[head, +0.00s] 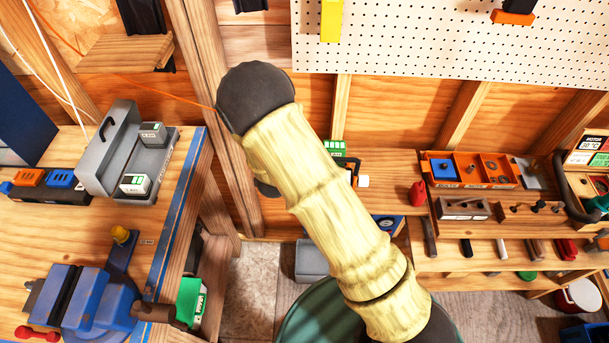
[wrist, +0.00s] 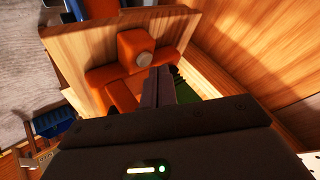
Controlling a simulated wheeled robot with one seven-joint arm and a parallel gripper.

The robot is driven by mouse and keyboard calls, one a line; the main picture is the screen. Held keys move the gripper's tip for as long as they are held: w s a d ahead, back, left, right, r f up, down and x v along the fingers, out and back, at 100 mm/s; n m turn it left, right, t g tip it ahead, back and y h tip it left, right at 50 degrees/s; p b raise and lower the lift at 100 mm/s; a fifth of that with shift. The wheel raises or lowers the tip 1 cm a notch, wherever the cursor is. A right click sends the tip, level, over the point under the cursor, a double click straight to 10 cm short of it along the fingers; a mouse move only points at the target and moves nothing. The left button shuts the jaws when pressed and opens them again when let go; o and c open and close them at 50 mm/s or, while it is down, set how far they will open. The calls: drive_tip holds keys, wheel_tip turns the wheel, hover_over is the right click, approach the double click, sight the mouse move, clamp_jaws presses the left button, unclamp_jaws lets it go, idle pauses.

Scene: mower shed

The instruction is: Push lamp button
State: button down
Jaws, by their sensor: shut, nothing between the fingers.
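In the wrist view, an orange block with a round grey button-like disc (wrist: 145,59) on its face stands against a wooden panel. It looks like the lamp button, but I cannot tell for certain. My gripper (wrist: 158,78) shows with its dark fingers together and nothing between them. The fingertips appear just below and to the right of the disc; I cannot tell whether they touch the orange block. In the head view my arm crosses the middle and my gripper cannot be made out. No lamp is clearly recognisable there.
A wooden bench (head: 60,240) at left holds a blue vise (head: 95,305) and a grey charger-like case (head: 125,150). At right, an orange tray (head: 470,170) sits on a second bench. A white pegboard (head: 450,40) hangs behind. A wooden panel (wrist: 195,25) stands close to my gripper.

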drive_tip(key=shift+r+p, duration=2.35)
drive_tip(key=shift+r, duration=0.6)
